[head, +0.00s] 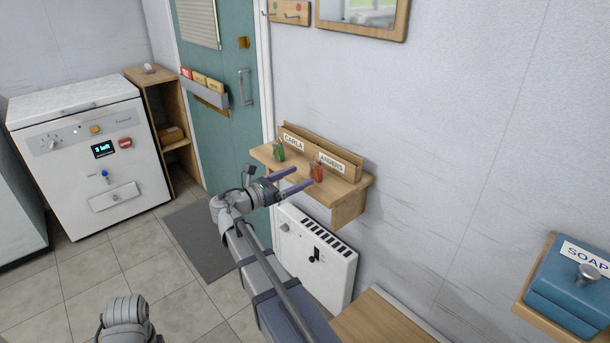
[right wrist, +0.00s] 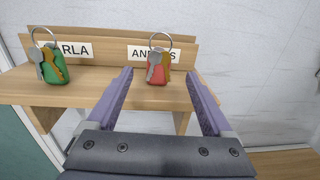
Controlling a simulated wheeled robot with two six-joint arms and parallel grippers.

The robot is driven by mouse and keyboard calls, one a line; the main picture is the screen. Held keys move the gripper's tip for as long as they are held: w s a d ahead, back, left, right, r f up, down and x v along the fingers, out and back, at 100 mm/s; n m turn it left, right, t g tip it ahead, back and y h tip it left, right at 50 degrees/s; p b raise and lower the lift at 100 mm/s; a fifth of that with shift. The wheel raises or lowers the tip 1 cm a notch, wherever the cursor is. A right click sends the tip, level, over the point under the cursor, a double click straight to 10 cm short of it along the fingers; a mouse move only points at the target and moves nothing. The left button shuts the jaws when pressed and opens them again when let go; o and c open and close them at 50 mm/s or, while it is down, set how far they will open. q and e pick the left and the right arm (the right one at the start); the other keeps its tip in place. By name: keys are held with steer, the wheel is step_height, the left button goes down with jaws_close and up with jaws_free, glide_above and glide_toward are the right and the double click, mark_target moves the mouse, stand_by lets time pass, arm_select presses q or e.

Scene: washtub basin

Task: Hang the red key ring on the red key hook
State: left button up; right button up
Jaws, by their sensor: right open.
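The red key ring (head: 318,172) stands on a wooden wall shelf, in front of the ANDERS label. In the right wrist view its red fob (right wrist: 157,76) carries keys and a metal ring on top. My right gripper (head: 304,178) is open and empty at the shelf's front. In the right wrist view the red key ring appears between its two purple fingers, apart from both. A wooden hook board (head: 290,13) with coloured dots hangs high on the wall, cut by the top edge. Its red hook is too small to make out surely. My left gripper is out of view.
The shelf (head: 350,192) also holds a green key ring (head: 279,151) by the CARLA label, left of the red one. A framed mirror (head: 362,30) hangs right of the hook board. A white heater (head: 318,262) is below the shelf. The wall between is clear.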

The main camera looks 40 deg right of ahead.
mark_target(314, 171)
steer(key=shift+w+d+f, duration=0.1)
steer(key=shift+d, duration=1.85)
steer(key=shift+w+d+f, duration=0.1)
steer(key=shift+d, duration=1.85)
jaws_close()
